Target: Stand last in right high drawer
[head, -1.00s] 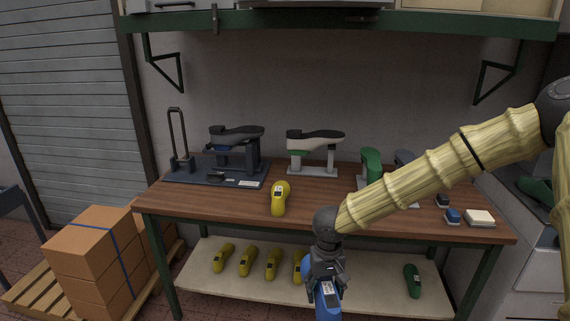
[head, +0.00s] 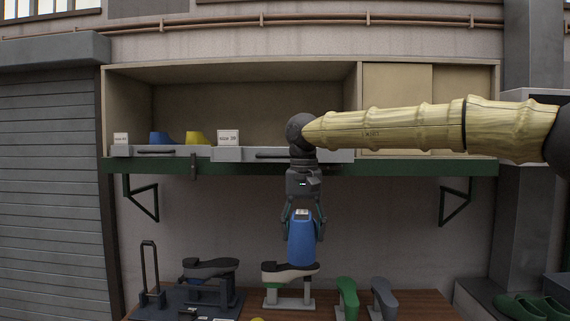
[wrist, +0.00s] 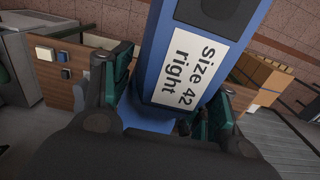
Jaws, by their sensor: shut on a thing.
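My gripper (head: 303,213) is shut on the blue shoe last (head: 301,244), which hangs upright below it, above the bench. In the wrist view the blue last (wrist: 152,50) fills the middle between the fingers, and its white label reads "Size 42 right". The right high drawer (head: 232,154) is a grey front with a dark handle at the edge of the upper shelf. A white card (head: 228,137) stands over its left end; its small text is hard to read. My wrist hides part of this drawer, and its inside is not visible.
The left high drawer (head: 140,152) has a blue last (head: 160,138) and a yellow last (head: 197,138) showing above it. The green shelf beam (head: 400,168) runs below the drawers. A last stand (head: 290,290) and green and grey lasts stand on the bench below.

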